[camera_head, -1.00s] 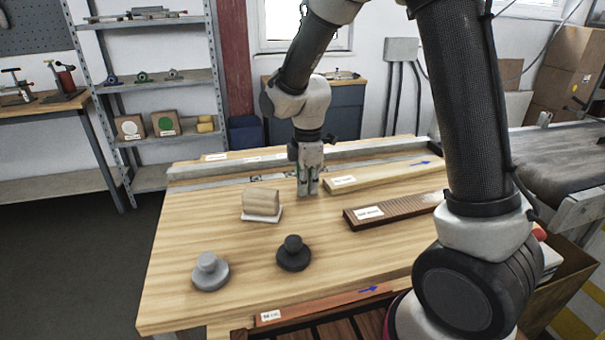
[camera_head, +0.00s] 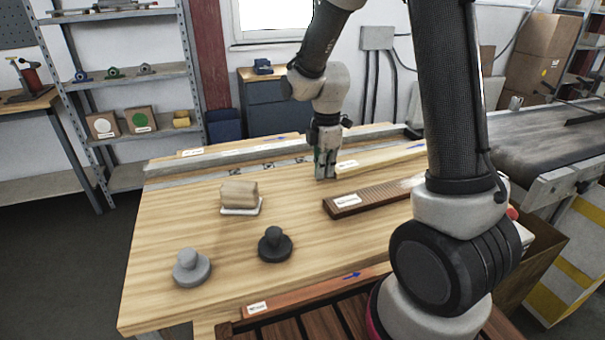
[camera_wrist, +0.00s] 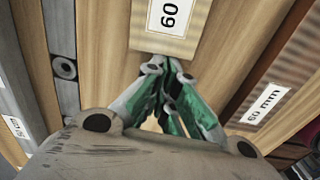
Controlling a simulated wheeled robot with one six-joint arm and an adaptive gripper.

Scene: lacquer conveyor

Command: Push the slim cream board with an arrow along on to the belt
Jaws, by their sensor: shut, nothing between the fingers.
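The slim cream board (camera_head: 385,158) lies flat on the wooden table, pointing right toward the belt (camera_head: 550,140). Its white label is at its left end, and its far right end is hidden behind my arm. My gripper (camera_head: 325,177) is shut and empty, low over the table at the board's left end. In the wrist view the fingertips (camera_wrist: 168,65) are at the end edge of the cream board (camera_wrist: 205,20), in line with its label, and seem to touch it.
A brown ridged board (camera_head: 375,197) lies just in front of the cream board. A metal rail (camera_head: 215,168) runs behind. A wooden block (camera_head: 238,194), a grey knob (camera_head: 191,270) and a dark knob (camera_head: 274,246) stand on the table's left half.

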